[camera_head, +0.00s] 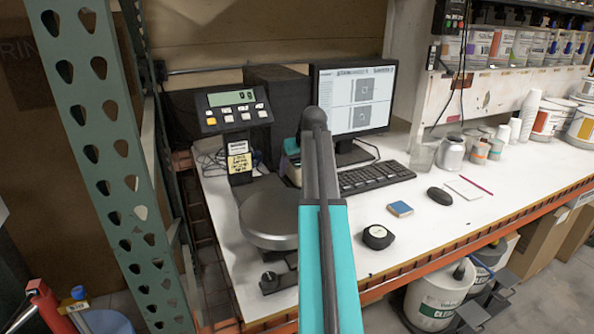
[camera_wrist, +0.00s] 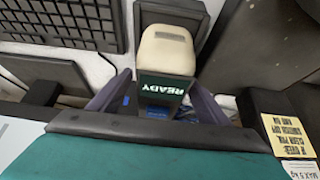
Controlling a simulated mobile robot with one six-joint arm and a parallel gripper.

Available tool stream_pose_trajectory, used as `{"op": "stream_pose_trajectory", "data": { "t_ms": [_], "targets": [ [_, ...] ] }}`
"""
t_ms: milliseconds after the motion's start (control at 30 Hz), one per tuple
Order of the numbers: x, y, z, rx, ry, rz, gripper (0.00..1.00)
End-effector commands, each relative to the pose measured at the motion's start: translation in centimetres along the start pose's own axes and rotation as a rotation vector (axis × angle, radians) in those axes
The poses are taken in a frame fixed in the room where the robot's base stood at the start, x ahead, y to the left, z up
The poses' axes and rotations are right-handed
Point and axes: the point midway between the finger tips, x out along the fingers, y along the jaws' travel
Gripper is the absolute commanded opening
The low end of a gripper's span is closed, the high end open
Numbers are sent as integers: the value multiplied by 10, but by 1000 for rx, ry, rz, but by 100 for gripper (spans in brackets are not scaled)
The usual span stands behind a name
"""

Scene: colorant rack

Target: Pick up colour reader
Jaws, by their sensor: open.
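The colour reader (camera_wrist: 166,50) is in the upper middle of the wrist view, with a cream rounded top and a dark green face reading "READY" upside down. In the head view a small part of it (camera_head: 292,147) shows left of my arm, between the scale and the monitor. My gripper (camera_wrist: 158,88) is open, with one dark purple finger on each side of the reader's lower part. I cannot tell whether the fingers touch it. The reader's lower end is partly hidden by my dark wrist edge.
A scale (camera_head: 270,214) with a raised display (camera_head: 236,104) stands left of my arm. The monitor (camera_head: 353,97) and keyboard (camera_head: 372,177) are close on the right.

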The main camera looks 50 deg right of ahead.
Motion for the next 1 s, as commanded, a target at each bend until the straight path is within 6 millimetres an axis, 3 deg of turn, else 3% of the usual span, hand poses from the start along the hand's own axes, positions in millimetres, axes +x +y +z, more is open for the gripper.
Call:
{"op": "stream_pose_trajectory", "data": {
  "t_ms": [167, 533, 1000],
  "targets": [
    [0, 0, 0, 0, 0, 0, 67],
    [0, 0, 0, 0, 0, 0, 5],
    [-8, 0, -6, -1, 3, 0, 5]
  ]
}}
